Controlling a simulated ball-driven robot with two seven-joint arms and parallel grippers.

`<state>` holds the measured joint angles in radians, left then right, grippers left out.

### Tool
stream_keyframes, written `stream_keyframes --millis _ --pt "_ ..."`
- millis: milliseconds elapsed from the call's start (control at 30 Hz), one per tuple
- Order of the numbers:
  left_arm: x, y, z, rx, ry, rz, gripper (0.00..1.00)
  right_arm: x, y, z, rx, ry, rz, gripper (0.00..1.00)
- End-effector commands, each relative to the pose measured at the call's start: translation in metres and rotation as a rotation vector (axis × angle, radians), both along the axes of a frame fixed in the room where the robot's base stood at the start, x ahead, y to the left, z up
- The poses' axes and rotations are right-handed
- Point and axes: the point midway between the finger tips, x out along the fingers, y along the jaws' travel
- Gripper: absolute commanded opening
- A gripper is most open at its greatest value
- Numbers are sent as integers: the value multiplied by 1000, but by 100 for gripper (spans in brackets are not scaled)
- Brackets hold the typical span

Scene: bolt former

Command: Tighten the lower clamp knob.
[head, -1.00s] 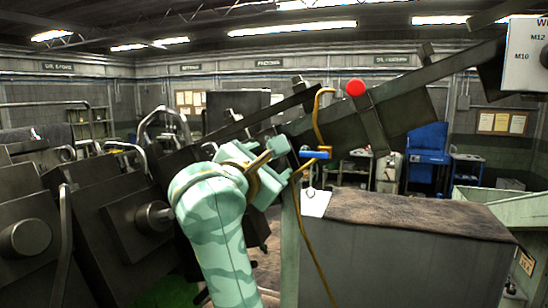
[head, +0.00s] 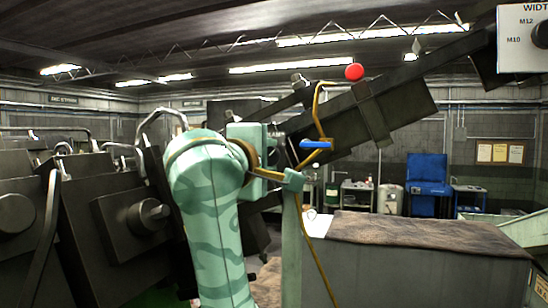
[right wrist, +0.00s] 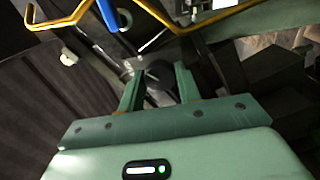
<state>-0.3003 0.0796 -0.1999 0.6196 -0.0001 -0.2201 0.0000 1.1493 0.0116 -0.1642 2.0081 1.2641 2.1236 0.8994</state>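My right gripper (head: 272,150) is at the dark machine in the head view, with my pale green wrist hiding part of it. In the right wrist view its two fingers (right wrist: 158,78) are apart. A dark round knob (right wrist: 160,76) shows between and beyond the fingertips; I cannot tell whether they touch it. Nothing marks whether this is the lower clamp knob. In the head view, another round knob (head: 148,216) sits on a dark square block, left of my arm. My left gripper is not in view.
A bent yellow pipe with a blue lever (head: 316,145) stands close to the right of my gripper; the pipe also crosses the top of the wrist view (right wrist: 225,18). A red ball knob (head: 354,72) is above. A grey cabinet (head: 410,270) stands at the right.

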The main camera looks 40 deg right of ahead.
Motion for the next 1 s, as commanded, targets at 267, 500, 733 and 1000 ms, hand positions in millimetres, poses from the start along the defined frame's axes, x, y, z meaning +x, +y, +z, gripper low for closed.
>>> stream_keyframes --millis 267,500,733,1000 --pt "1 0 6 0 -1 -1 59 0 0 2 -54 106 2 0" --pt "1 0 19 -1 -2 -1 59 0 0 1 -218 421 0 0" --pt "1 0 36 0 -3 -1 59 0 0 3 -355 687 1 0" --pt "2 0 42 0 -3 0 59 0 0 1 -447 858 -1 0"
